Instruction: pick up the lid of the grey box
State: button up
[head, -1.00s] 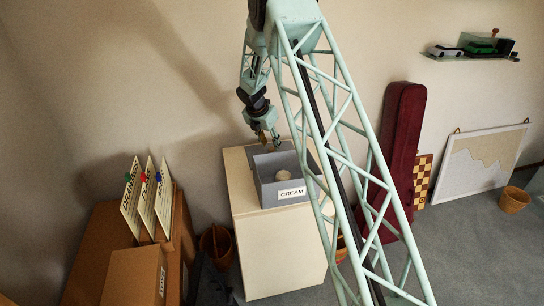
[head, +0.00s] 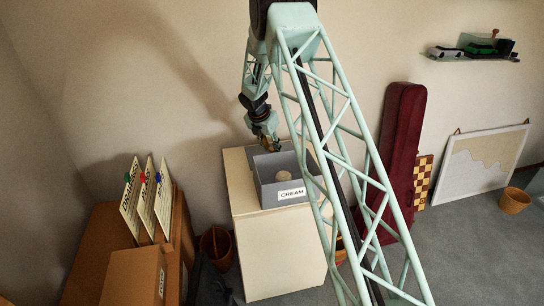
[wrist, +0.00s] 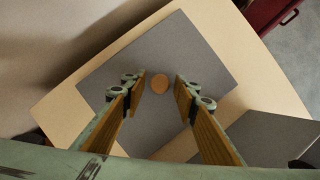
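The grey lid (wrist: 200,50) lies flat on the pale cabinet top in the wrist view, with a round brown knob (wrist: 160,83) near its middle. My gripper (wrist: 157,92) is open above the lid. Its two wooden-faced fingers stand left and right of the knob in the picture, with clear gaps on both sides. How high the fingertips are above the lid is hard to tell. The open grey box (head: 283,193), labelled CREAM, stands in front of my gripper in the head view. A pale round thing (head: 283,176) shows inside it.
The cabinet (head: 283,250) stands near the wall. A brown box (head: 133,277) and upright cards (head: 148,200) are at the left. A dark red case (head: 400,150) leans on the wall at the right. My lattice arm hides part of the cabinet's right side.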

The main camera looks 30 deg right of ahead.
aim_at(271, 149)
grip_shut()
jog(key=shift+r, duration=0.1)
notch_tip(271, 149, up, 10)
jog(key=p, duration=0.1)
jog(key=shift+p, duration=0.4)
dwell(0.7)
